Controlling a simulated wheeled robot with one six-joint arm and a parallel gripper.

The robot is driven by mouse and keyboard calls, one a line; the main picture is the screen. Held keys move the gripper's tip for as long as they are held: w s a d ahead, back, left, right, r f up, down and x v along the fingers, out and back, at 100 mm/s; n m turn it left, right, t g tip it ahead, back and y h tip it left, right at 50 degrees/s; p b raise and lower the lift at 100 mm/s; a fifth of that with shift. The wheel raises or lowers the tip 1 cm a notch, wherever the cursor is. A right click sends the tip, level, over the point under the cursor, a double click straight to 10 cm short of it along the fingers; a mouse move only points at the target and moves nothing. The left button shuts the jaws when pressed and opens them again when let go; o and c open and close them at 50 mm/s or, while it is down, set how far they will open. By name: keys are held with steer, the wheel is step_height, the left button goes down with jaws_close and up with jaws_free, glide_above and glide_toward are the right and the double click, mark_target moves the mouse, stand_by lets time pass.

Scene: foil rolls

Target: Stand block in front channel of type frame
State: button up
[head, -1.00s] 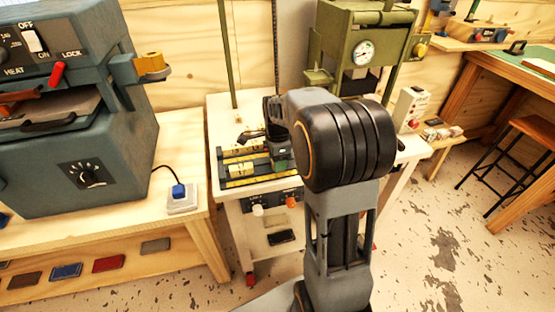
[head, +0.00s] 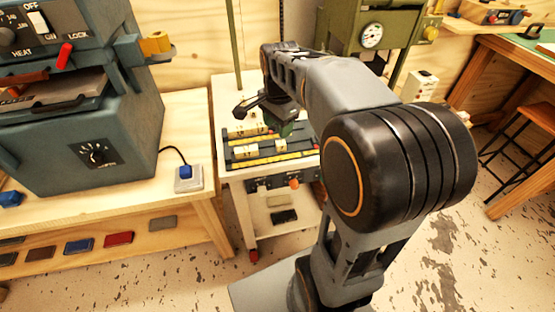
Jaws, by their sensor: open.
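The type frame (head: 265,160) lies on the white cart, dark with yellow strips running left to right and channels between them. A cream block (head: 243,151) sits left of centre between the strips, and another cream piece (head: 280,145) sits to its right. More cream pieces (head: 240,130) show in the back row. Which piece is the task's block, and whether any stands, is too small to tell. My gripper (head: 283,128) is open over the rear right part of the frame, pointing down. Its fingertips are small and partly hidden, and I see nothing held.
A large blue-grey heat press (head: 80,110) stands on the wooden bench at left. A blue switch (head: 185,173) with a cable lies at that bench's right edge. A green machine with a gauge (head: 370,35) stands behind my arm. A stool (head: 525,125) is at right.

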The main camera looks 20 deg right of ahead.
steer(key=s+a+f+n+t, duration=0.1)
steer(key=s+a+f+n, duration=0.2)
steer(key=s+n, duration=0.3)
steer(key=s+a+f+n+t, duration=0.1)
steer(key=s+a+f+n, duration=0.2)
steer(key=s+n, duration=0.2)
steer(key=n, duration=0.3)
steer(key=shift+s+n, duration=0.3)
steer(key=shift+s, duration=0.05)
steer(key=shift+r, duration=0.1)
